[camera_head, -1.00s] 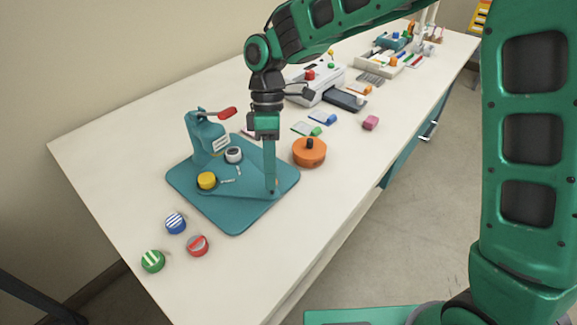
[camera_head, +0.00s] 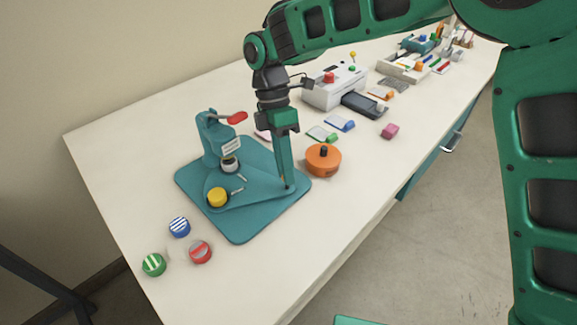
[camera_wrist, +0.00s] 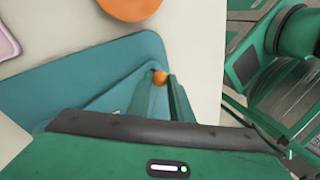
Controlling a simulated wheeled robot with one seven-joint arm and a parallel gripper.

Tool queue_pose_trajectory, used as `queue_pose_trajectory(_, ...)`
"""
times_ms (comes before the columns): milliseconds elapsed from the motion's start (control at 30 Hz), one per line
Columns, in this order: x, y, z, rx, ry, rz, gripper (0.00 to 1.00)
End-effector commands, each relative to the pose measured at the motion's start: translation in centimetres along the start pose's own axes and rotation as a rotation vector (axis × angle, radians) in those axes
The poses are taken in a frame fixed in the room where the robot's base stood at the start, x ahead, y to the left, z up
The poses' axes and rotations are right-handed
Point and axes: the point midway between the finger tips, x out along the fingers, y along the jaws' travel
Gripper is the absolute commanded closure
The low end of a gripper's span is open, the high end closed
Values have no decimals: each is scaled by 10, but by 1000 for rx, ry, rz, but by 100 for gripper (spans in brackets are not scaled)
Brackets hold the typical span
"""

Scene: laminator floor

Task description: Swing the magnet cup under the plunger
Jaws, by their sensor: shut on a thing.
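The teal press (camera_head: 208,135) stands on a teal base (camera_head: 240,228) and has a red-ended lever (camera_head: 237,118). A teal swing plate (camera_head: 250,197) on the base carries a yellow-topped cup (camera_head: 217,198) at the front and a pale cup with a dark top (camera_head: 230,166) below the press head. Which is the magnet cup is not marked. The plunger is mostly hidden by the press head. My gripper (camera_head: 287,184) points down at the plate's right end. In the wrist view its fingers (camera_wrist: 160,84) are shut on a small orange knob (camera_wrist: 160,77).
A round orange tool (camera_head: 322,160) with a black knob stands right of the base. Blue (camera_head: 179,227), red (camera_head: 200,251) and green (camera_head: 154,265) striped buttons lie front left.

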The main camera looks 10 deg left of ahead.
Motion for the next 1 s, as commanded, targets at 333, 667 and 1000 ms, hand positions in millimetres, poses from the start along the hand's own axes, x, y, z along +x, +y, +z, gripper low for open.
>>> queue_pose_trajectory(333, -5, 7, 0, -63, -26, 7, 100)
queue_pose_trajectory(667, -6, 10, 2, -68, -29, 11, 100)
queue_pose_trajectory(1000, -5, 9, 0, -69, -29, 9, 62)
